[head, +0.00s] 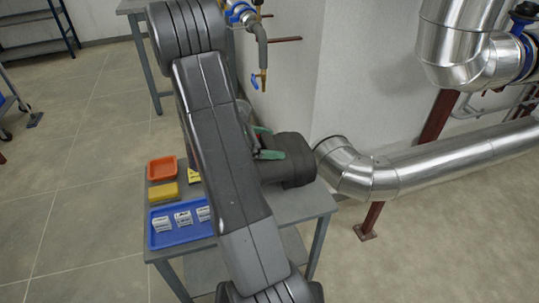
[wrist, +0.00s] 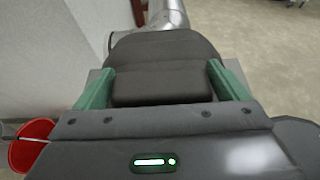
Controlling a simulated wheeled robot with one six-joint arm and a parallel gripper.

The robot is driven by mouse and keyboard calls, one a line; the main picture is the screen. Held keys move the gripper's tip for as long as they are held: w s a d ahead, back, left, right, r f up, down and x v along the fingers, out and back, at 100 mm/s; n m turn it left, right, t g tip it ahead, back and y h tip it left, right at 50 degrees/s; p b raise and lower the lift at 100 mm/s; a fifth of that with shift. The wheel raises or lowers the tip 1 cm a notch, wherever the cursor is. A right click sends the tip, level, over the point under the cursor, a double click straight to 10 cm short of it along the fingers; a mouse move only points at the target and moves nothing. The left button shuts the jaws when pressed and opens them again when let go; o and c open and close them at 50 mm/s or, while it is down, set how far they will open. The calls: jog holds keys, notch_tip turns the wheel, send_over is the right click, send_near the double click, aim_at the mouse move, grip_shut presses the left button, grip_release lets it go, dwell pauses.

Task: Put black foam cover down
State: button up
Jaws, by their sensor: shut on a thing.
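The black foam cover (head: 295,165) is a dark, blocky padded piece over the right back part of the grey table (head: 300,205). I cannot tell whether it touches the table top. My gripper (head: 264,143) is shut on it, with green fingers at its near end. In the wrist view the cover (wrist: 163,50) fills the space between the two green fingers of my gripper (wrist: 160,83), one on each side. My arm hides part of the table and some of what lies on it.
A blue tray (head: 165,241) with several small white labelled pieces, a yellow block (head: 163,194) and an orange tray (head: 161,168) are on the table's left. A silver pipe (head: 440,163) runs close by on the right. A red bucket (wrist: 30,148) shows in the wrist view.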

jog(key=shift+f+b, duration=0.4)
jog(key=shift+f, duration=1.35)
jog(key=shift+f, duration=0.15)
jog(key=o, duration=1)
jog(key=shift+o, duration=0.2)
jog(key=shift+a+r, duration=0.15)
jog(key=shift+r, duration=0.1)
jog(key=p+v, duration=0.2)
jog(key=v, duration=0.9)
jog(key=shift+s+a+r, duration=0.1)
jog(key=shift+s+a, duration=0.05)
jog(key=shift+a, duration=0.2)
